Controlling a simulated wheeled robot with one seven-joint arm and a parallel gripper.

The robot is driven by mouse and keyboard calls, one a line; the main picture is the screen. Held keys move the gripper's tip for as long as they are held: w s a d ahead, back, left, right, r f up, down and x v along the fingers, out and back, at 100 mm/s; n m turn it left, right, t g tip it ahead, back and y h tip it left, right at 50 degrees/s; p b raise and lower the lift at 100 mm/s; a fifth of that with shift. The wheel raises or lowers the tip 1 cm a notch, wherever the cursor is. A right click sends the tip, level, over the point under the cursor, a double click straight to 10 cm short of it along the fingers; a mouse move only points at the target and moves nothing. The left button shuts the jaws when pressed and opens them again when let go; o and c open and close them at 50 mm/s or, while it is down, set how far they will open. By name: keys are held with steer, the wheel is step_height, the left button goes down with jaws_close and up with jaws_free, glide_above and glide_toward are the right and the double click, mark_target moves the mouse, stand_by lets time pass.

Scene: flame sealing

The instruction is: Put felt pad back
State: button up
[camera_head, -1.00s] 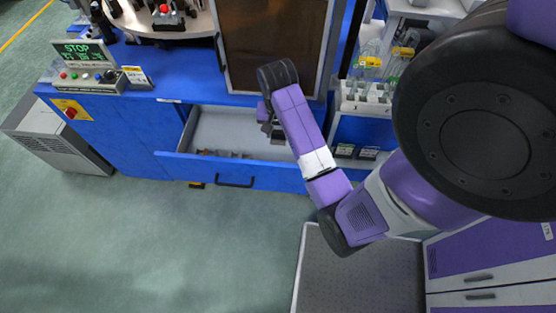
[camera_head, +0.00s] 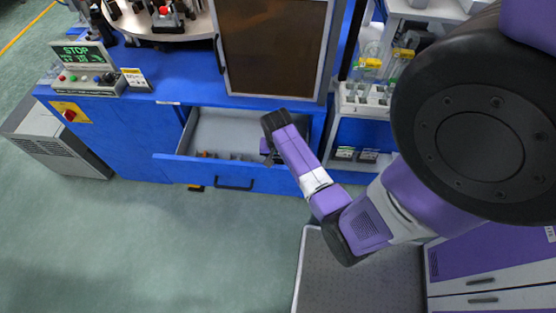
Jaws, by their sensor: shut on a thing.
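The blue cabinet's drawer (camera_head: 226,174) stands pulled open, with a grey inside. Small items (camera_head: 208,155) lie along its front-left part, too small to make out. My gripper (camera_head: 268,152) is low inside the drawer, at its right part, near the front wall. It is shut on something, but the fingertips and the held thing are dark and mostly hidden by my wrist. I cannot make out the felt pad for sure.
A glass door (camera_head: 272,45) in a grey frame stands above the drawer. A control box with a STOP display (camera_head: 88,78) is at left. A shelf with bottles and a white rack (camera_head: 364,98) stands at right. The floor in front is free.

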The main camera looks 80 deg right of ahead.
steer(key=o, duration=1.2)
steer(key=r, duration=0.4)
steer(key=a+r, duration=0.1)
steer(key=r, duration=0.7)
steer(key=shift+a+p, duration=0.25)
steer(key=shift+p, duration=0.15)
